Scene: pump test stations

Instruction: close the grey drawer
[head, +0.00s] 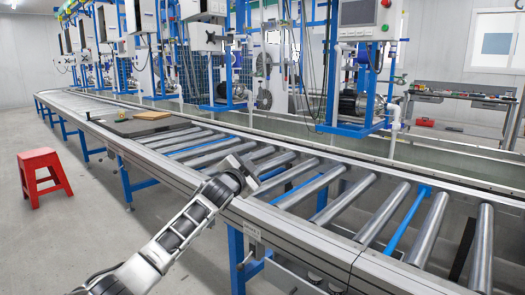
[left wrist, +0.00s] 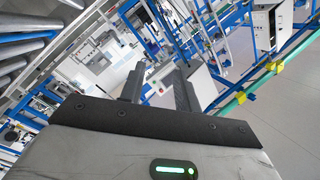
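I cannot make out a grey drawer for certain in either view. A grey panel-like part (head: 290,277) shows low under the near side of the conveyor in the head view, partly cut off by the bottom edge; I cannot tell whether it is a drawer. My left gripper (head: 246,168) is over the near rail of the roller conveyor (head: 310,232), apart from the grey part and above it to the left. In the left wrist view the two dark fingers of my left gripper (left wrist: 160,84) stand apart with nothing between them. My right gripper is not in view.
A red stool (head: 42,172) stands on the floor at the left. A brown board (head: 152,115) lies on the conveyor's far part. Blue-framed pump stations (head: 358,75) stand behind it. A workbench (head: 455,97) is at the back right. Floor at the lower left is clear.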

